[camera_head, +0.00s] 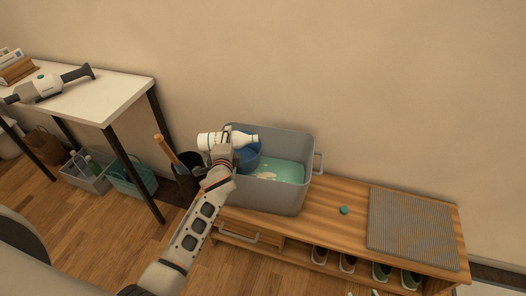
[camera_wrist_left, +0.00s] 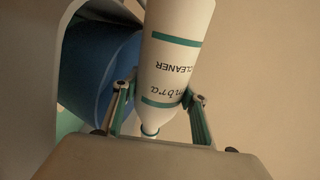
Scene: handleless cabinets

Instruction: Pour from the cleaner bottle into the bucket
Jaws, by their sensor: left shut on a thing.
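My left gripper (camera_head: 222,150) is shut on the white cleaner bottle (camera_head: 212,139). The bottle lies about level in the head view, its narrow end to the right, over the blue bucket (camera_head: 247,160). In the left wrist view the bottle (camera_wrist_left: 177,55) with teal bands and "CLEANER" lettering sits between the fingers (camera_wrist_left: 160,103). The blue bucket (camera_wrist_left: 97,75) shows behind it at left. The bucket stands inside a grey tub (camera_head: 270,203), partly hidden by my gripper. I cannot tell whether liquid is flowing. My right gripper is not in view.
The tub rests on a wooden bench (camera_head: 325,222) with shoes below. A teal cap (camera_head: 344,210) and a grey ribbed mat (camera_head: 412,228) lie on the bench. A pale teal surface (camera_head: 282,171) shows in the tub. A white table (camera_head: 95,95) stands at left, with baskets below.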

